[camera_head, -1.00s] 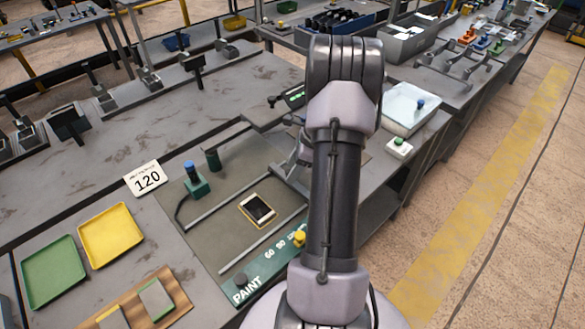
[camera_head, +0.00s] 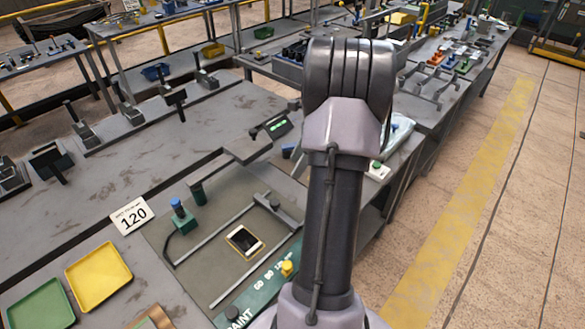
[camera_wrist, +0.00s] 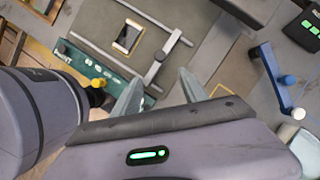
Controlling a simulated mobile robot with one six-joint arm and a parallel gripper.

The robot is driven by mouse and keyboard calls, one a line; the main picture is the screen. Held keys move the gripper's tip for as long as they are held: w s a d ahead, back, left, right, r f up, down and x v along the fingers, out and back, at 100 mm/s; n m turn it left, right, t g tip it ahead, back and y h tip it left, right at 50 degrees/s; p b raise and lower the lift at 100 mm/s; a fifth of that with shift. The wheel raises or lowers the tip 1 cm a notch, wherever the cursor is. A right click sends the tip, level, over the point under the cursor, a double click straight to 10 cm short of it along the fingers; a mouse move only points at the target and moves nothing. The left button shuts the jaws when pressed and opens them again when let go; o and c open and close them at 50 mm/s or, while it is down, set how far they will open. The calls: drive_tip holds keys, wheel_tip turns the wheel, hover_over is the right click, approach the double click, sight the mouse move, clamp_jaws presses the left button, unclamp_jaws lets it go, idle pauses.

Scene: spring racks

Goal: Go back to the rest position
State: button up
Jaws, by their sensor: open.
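My gripper (camera_wrist: 162,92) shows in the wrist view with its two grey fingers spread apart and nothing between them. It hangs above the bench near the paint station. In the head view my arm stands upright right of the middle, and the gripper is hidden behind it.
A yellow tray (camera_head: 99,276) and a green tray (camera_head: 40,304) lie at the bench's left front. A "120" sign (camera_head: 130,215) and a green post with a blue knob (camera_head: 181,215) stand nearby. A yellow knob (camera_head: 287,268) sits at the station's front edge. The floor to the right is clear.

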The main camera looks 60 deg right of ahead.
drive_tip(key=shift+r, duration=0.1)
idle(0.4)
drive_tip(key=w+a+r+n+b, duration=0.2)
drive_tip(key=w+a+r+n, duration=0.15)
drive_tip(key=a, duration=0.45)
drive_tip(key=w+a+r+n+h+b, duration=0.15)
drive_tip(key=a+n, duration=0.25)
drive_tip(key=a, duration=0.5)
drive_tip(key=w+a+r+n+b, duration=0.2)
drive_tip(key=w+a+r+n, duration=0.15)
drive_tip(key=a, duration=0.45)
drive_tip(key=s+a+f+n+b, duration=0.1)
drive_tip(key=s+a+n, duration=0.2)
drive_tip(key=a, duration=0.4)
drive_tip(key=s+a+f+n+t+b, duration=0.1)
drive_tip(key=s+a+n+b, duration=0.1)
drive_tip(key=s+a+n, duration=0.2)
drive_tip(key=s+a+f+n+y+b, duration=0.1)
drive_tip(key=s+a+f+n+b, duration=0.1)
drive_tip(key=s+a+n, duration=0.2)
drive_tip(key=a+n, duration=0.3)
drive_tip(key=a, duration=0.4)
drive_tip(key=shift+t, duration=0.4)
